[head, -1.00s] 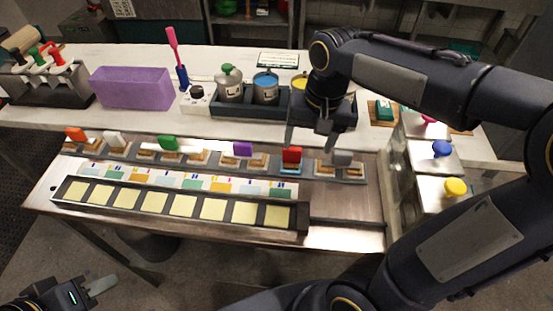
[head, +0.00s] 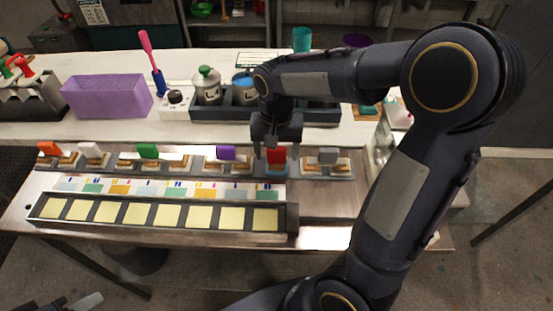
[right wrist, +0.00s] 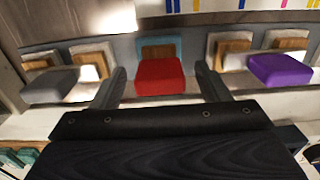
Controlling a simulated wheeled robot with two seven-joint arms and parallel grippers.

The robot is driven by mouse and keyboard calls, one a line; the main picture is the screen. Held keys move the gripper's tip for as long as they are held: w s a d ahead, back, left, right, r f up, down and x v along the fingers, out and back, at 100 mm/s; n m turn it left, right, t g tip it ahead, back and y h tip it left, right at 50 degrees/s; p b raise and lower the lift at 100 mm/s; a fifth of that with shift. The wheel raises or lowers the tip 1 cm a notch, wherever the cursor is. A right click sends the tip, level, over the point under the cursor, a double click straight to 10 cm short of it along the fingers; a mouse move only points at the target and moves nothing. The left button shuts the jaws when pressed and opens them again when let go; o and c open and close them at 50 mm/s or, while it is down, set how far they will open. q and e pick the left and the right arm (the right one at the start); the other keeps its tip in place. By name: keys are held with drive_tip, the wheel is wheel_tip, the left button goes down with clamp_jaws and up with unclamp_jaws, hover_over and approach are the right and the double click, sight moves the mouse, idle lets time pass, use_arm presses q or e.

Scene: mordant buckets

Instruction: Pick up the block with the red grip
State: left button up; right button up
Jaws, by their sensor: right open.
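The block with the red grip (head: 277,156) stands in the row of blocks on the grey rack, between the purple-grip block and the grey-grip block. In the right wrist view the red grip (right wrist: 159,76) lies between my two fingers, with a blue-and-wood block body (right wrist: 158,47) beyond it. My right gripper (head: 277,146) is open and just above the red grip; the fingers (right wrist: 166,88) stand apart on either side, with gaps to it. My left gripper (head: 78,303) is only partly in view at the lower left edge.
The purple-grip block (head: 226,153) and grey-grip block (head: 328,156) flank the red one closely. Green, white and orange grips stand further left. A tray of yellow pads (head: 158,214) lies in front. Buckets (head: 207,86) and a purple bin (head: 107,97) stand behind.

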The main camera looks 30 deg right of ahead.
drive_tip(key=shift+c, duration=0.4)
drive_tip(key=c, duration=1.1)
drive_tip(key=shift+c, duration=0.2)
drive_tip(key=shift+r, duration=0.15)
drive_tip(key=r, duration=0.3)
drive_tip(key=shift+s+a+r, duration=0.15)
drive_tip(key=shift+s+r, duration=0.05)
drive_tip(key=shift+r, duration=0.15)
drive_tip(key=s+a+r, duration=0.6)
drive_tip(key=s+r, duration=0.3)
drive_tip(key=s, duration=0.3)
drive_tip(key=shift+a, duration=0.2)
drive_tip(key=shift+r, duration=0.1)
